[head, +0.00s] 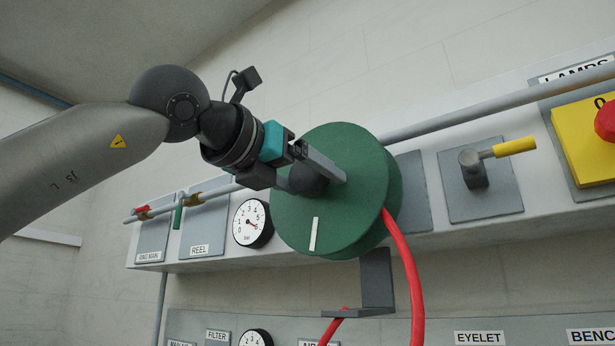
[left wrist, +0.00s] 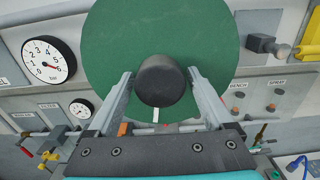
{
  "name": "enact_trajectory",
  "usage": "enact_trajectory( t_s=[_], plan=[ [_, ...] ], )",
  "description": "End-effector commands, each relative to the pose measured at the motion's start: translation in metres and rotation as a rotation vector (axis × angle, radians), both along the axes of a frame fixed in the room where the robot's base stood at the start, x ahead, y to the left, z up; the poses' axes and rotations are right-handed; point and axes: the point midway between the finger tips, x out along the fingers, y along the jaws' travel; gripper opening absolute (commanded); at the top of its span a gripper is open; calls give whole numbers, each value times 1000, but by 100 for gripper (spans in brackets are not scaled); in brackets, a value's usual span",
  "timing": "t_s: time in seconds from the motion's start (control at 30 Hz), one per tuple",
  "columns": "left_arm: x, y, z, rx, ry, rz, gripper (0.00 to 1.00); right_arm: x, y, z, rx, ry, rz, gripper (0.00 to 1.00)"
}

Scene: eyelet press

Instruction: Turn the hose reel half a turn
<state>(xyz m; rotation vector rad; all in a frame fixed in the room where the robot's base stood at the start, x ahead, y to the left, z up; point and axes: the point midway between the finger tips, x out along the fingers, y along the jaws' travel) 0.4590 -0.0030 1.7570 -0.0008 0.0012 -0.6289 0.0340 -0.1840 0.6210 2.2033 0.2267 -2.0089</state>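The hose reel (head: 345,225) is a green drum on the wall panel, with a white stripe (head: 314,234) low on its face. The left wrist view also shows the reel's green face (left wrist: 115,45). A dark round knob (left wrist: 162,80) stands out from the face. My left gripper (head: 320,172) is at the reel's face. In the left wrist view its two fingers (left wrist: 160,84) are apart, one on each side of the knob, with narrow gaps visible. Whether either finger touches the knob cannot be told. My right gripper is not in view.
A red hose (head: 408,270) hangs from the reel past a grey bracket (head: 376,280). A pressure gauge (head: 252,223) is left of the reel. A yellow-handled lever (head: 512,147) and a red button (head: 606,120) are to the right. A grey pipe (head: 480,108) runs behind.

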Motion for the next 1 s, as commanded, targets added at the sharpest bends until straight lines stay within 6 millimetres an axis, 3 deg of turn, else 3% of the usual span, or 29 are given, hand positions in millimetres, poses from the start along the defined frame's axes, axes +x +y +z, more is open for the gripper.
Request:
enact_trajectory(
  t_s=[0.07, 0.73, 1.0],
  plan=[
    [0, 0, 0, 0, 0, 0, 75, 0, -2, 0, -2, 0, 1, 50],
    [0, 0, 1, -1, -1, 0, 0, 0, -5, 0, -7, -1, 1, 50],
    [-1, 0, 1, -1, -1, 0, 0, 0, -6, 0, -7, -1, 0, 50]
  ],
)
